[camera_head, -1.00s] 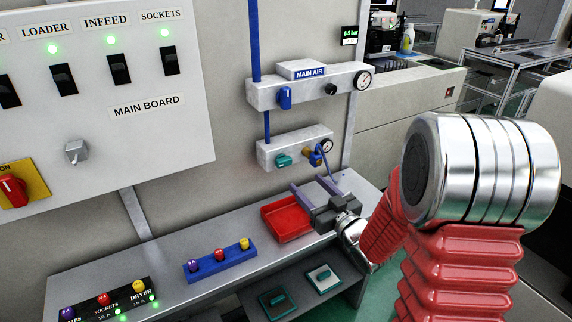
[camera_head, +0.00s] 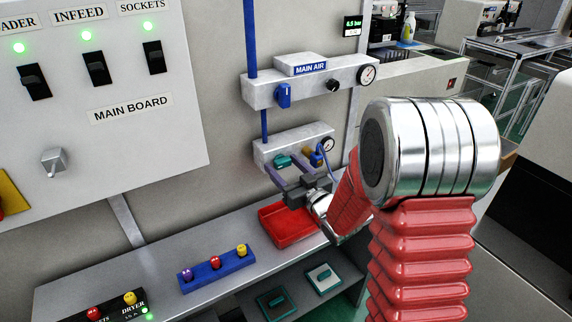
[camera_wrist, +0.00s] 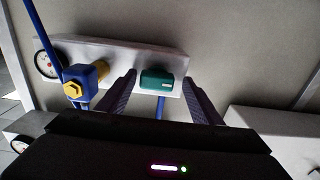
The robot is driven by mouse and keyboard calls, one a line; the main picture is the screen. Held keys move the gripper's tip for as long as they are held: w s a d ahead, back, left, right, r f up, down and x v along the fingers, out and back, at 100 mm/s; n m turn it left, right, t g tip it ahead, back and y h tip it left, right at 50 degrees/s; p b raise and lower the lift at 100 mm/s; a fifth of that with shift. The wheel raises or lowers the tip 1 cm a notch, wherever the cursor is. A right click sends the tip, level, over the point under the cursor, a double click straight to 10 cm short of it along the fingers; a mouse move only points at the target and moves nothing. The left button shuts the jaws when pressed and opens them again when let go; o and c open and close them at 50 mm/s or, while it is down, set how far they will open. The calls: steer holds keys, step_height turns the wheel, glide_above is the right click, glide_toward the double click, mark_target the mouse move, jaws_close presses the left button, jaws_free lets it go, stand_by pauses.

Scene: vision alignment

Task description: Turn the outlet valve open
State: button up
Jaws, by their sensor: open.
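The teal valve knob (camera_head: 283,161) sits at the left of the lower grey block (camera_head: 262,153) on the wall. In the wrist view, the teal knob (camera_wrist: 157,80) lies between my two fingers, farther off, with space on both sides. My gripper (camera_head: 277,175) is open and empty, its fingers pointing at the lower block just below the knob. In the wrist view my gripper (camera_wrist: 158,76) shows both fingers apart. The blue fitting with a brass part (camera_wrist: 86,82) is left of the fingers there. I cannot tell whether a fingertip touches the block.
The upper block carries a MAIN AIR label (camera_head: 311,68), a blue knob (camera_head: 283,95) and a gauge (camera_head: 367,74). Below my gripper, a red tray (camera_head: 270,231) and a blue rack (camera_head: 216,272) stand on the shelf. A blue hose (camera_wrist: 47,40) runs beside the fitting.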

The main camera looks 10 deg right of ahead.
steer(key=shift+d, duration=0.25)
steer(key=shift+c, duration=0.4)
steer(key=c, duration=1)
steer(key=shift+d+m, duration=0.1)
steer(key=shift+m, duration=0.4)
steer(key=m, duration=1.2)
steer(key=shift+d+f+m, duration=0.1)
steer(key=shift+d+m, duration=0.05)
steer(key=shift+m, duration=0.15)
steer(key=shift+f+m, duration=0.1)
steer(key=shift+m, duration=2.2)
steer(key=shift+d, duration=0.1)
